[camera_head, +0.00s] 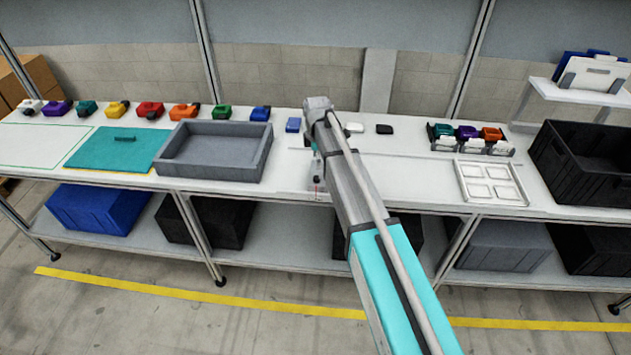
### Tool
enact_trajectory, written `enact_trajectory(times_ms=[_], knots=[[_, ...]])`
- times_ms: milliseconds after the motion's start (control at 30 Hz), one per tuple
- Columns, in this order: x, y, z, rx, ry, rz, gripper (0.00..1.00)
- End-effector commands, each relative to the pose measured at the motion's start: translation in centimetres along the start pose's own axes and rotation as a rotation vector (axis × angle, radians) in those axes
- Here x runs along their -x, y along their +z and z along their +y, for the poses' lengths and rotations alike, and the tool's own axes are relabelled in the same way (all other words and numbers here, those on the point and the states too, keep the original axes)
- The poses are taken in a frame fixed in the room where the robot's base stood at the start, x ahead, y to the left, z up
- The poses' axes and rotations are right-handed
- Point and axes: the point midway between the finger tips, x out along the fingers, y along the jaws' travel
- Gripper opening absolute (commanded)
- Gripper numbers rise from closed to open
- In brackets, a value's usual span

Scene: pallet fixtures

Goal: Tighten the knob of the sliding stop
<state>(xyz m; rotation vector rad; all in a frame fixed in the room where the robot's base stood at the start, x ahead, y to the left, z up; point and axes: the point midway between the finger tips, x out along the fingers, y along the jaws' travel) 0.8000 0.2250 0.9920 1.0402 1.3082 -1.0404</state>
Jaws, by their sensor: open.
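My arm reaches over the white bench, with its wrist above the middle of the worktop. My gripper (315,170) points down at the worktop beside the forearm. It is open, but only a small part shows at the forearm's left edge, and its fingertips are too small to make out. Small dark and red details sit there close to the worktop. I cannot tell which of them belong to the sliding stop or its knob. The forearm hides much of this spot, and no contact can be made out.
A grey tray (262,160) and a teal board (95,150) lie to the left. A row of coloured blocks (150,109) runs along the back. A white compartment tray (520,203) and a black crate (546,165) stand to the right.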

Motion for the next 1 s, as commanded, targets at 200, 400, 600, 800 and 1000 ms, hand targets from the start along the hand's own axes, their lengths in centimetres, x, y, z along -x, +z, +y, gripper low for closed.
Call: enact_trajectory(times_ms=[200, 400, 600, 800, 1000], knots=[[-2.1, 0.0, 0.0, 0.000, 0.000, 0.000, 0.70], [-3.7, -0.1, 0.0, 0.001, 0.000, 0.000, 0.70], [-5.2, -0.1, 0.0, 0.001, 0.000, 0.000, 0.70], [-6.8, -0.1, 0.0, 0.001, 0.000, 0.000, 0.70], [-7.8, -0.1, 0.0, 0.001, 0.000, 0.000, 0.70]])
